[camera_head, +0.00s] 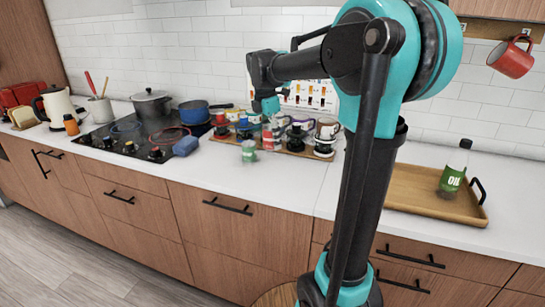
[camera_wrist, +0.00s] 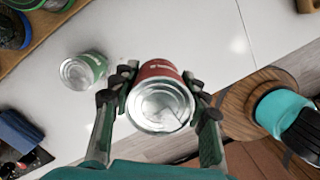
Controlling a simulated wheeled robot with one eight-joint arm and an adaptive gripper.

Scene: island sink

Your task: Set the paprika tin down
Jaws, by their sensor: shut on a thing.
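The paprika tin (camera_wrist: 160,97) is a red tin with a bare metal end, seen end-on in the wrist view. The lettering on its side is too blurred to read. My gripper (camera_wrist: 168,98) has one finger on each side of the tin and is shut on it. The white counter (camera_wrist: 115,125) lies below; the gap under the tin cannot be judged.
A green tin (camera_wrist: 84,70) stands left of the held tin, also in the head view (camera_head: 249,151). Behind it a wooden board (camera_head: 222,138) holds several mugs and jars. A blue block (camera_head: 185,146) lies by the hob (camera_head: 130,138).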

